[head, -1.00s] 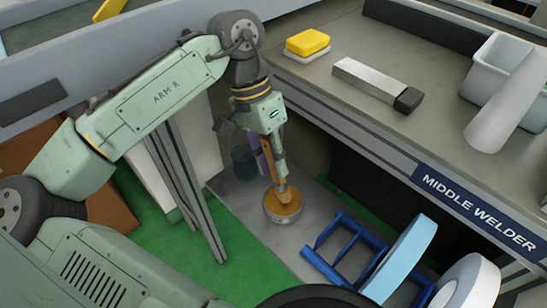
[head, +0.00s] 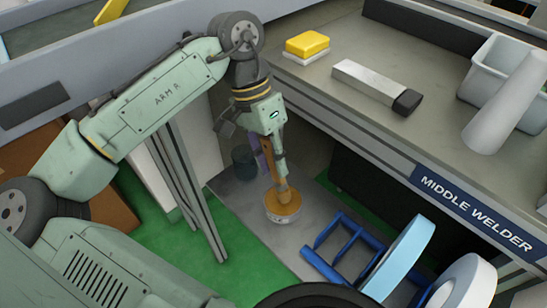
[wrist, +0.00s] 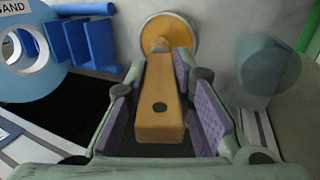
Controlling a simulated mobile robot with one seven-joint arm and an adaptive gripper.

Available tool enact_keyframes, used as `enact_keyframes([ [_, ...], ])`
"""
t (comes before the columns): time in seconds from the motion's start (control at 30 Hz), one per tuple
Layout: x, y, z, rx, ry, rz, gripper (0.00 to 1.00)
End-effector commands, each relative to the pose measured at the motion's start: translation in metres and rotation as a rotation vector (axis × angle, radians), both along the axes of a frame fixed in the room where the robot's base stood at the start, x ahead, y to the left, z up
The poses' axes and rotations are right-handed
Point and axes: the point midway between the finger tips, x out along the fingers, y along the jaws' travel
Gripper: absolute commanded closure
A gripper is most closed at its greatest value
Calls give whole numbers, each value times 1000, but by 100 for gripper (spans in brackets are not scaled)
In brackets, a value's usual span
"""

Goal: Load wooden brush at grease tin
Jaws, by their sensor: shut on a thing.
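The wooden brush (wrist: 160,98) is held between the purple pads of my gripper (wrist: 163,95) in the wrist view. My gripper (head: 272,158) is shut on its handle, and the brush (head: 280,178) points down in the head view. The grease tin (head: 283,218) is a round metal tin with an orange-brown top surface, on the grey floor area below the bench. It also shows in the wrist view (wrist: 183,30). The brush's lower end is at the tin's top surface; I cannot tell how deep it reaches.
A blue rack (head: 340,245) with a light blue roll (head: 405,250) and a white roll (head: 465,285) stands right of the tin. The bench (head: 440,130) above holds a yellow sponge (head: 307,44). A dark translucent container (head: 244,162) stands behind my gripper.

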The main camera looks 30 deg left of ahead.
Motion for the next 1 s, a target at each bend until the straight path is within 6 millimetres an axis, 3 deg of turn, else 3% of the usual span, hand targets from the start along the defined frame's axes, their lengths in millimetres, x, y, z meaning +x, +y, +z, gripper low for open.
enact_keyframes([
  [0.8, 0, 0, 66, -1, -2, 0, 100],
  [1.0, 0, 0, 67, 1, -1, 0, 100],
])
